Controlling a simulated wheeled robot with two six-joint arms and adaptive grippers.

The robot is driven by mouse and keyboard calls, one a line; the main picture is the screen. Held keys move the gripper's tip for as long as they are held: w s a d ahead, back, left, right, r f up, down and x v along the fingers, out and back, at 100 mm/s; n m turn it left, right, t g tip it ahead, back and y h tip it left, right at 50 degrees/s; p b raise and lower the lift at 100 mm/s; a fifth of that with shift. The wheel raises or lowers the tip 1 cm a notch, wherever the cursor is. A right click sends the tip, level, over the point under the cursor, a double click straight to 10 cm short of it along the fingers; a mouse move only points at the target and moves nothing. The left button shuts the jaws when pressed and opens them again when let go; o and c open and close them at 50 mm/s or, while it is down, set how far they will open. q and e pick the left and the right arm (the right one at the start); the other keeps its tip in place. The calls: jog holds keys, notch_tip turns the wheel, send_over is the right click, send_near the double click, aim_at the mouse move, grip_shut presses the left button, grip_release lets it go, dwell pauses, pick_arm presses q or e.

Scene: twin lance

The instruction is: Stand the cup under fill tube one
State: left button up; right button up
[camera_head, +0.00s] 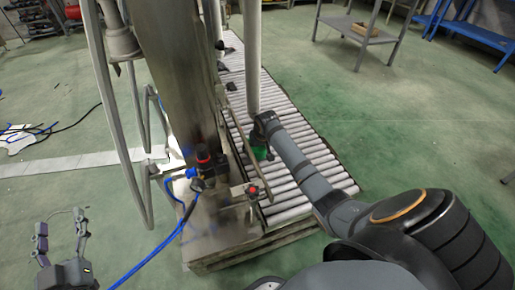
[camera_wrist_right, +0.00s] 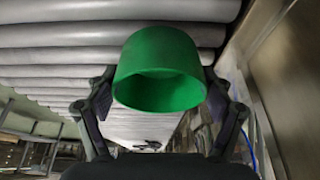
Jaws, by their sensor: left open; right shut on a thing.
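The green cup (camera_head: 258,153) is at the roller conveyor, partly hidden by my right gripper (camera_head: 262,137). In the right wrist view the cup (camera_wrist_right: 160,75) sits between the two fingers, its opening visible, with my right gripper shut on it. A pale vertical tube (camera_head: 252,55) comes down just above the cup and gripper in the head view. I cannot tell whether it is fill tube one, or whether the cup touches the rollers. My left gripper (camera_head: 62,232) is open and empty at the lower left, far from the cup.
The roller conveyor (camera_head: 300,135) runs away beside a steel machine column (camera_head: 180,75). A red-and-black regulator (camera_head: 204,158) with blue hoses stands left of the cup. A grey table (camera_head: 357,30) stands at the back.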

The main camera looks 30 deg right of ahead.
jog(key=shift+f, duration=0.1)
jog(key=o, duration=1.2)
jog(key=shift+c, duration=0.2)
pick_arm(q)
jog(key=shift+f, duration=0.35)
